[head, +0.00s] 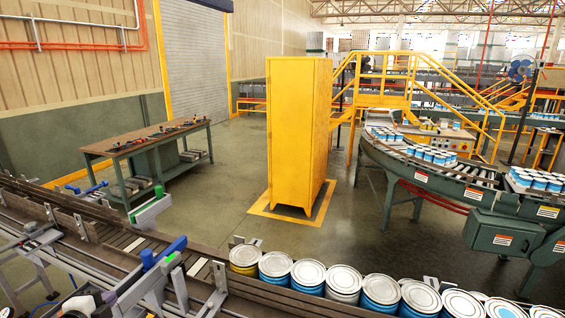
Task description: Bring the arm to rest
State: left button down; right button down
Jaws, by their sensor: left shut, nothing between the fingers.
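My left gripper (98,299) shows low at the left, at the bottom edge of the head view, beside the near conveyor's rail. It is shut and empty, and its lower part is cut off by the frame. My right gripper is not in view.
The near conveyor (90,232) runs from left to lower right, with blue-handled brackets (163,252) close to my left gripper. Several paint cans (309,274) stand in a row on it. Beyond are a workbench (150,142), a yellow cabinet (297,130) and a curved conveyor (425,170).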

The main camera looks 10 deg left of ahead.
pick_arm(q)
jog(key=s+d+f+n+g+h, duration=0.1)
jog(key=s+d+f+n+g, duration=0.3)
jog(key=s+d+f, duration=0.65)
jog(key=s+d+f+n+g, duration=0.4)
jog(key=s+d, duration=0.3)
jog(key=s, duration=0.6)
jog(key=s+d+f+n+g+h, duration=0.1)
jog(key=s+d+f+n+g, duration=0.25)
jog(key=s+d+f, duration=0.7)
jog(key=w+a+p+v, duration=0.1)
jog(key=w+p+v, duration=0.1)
jog(key=p+v, duration=1.1)
jog(key=shift+a+r+n+t, duration=0.25)
jog(key=shift+r+n+t, duration=0.2)
jog(key=shift+r, duration=0.5)
jog(key=shift+s, duration=0.1)
